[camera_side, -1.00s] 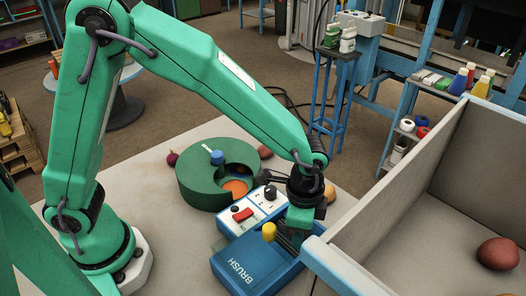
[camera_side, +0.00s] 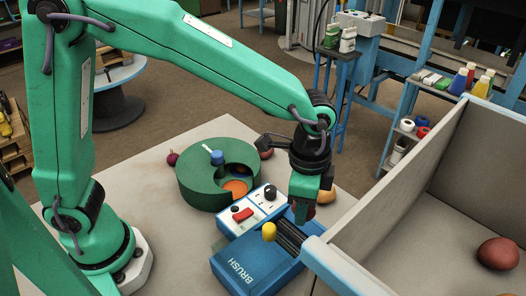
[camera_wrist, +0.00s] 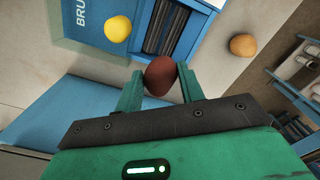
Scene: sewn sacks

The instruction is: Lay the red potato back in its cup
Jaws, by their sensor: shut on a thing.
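My gripper (camera_side: 302,210) is above the right end of the blue BRUSH machine (camera_side: 245,265). In the wrist view its two green fingers (camera_wrist: 160,85) are shut on a dark red potato (camera_wrist: 160,75), which sits between the tips. In the side view the fingers mostly hide this potato. The machine's slotted brush bed (camera_wrist: 165,28) lies beyond the held potato in the wrist view. I cannot tell which place is the potato's cup.
A grey-walled bin with a blue rim (camera_side: 318,257) stands close on the right; another reddish potato (camera_side: 498,253) lies inside. A tan potato (camera_side: 327,195) lies behind my gripper. A dark red onion-like thing (camera_side: 172,158) lies left of the drum.

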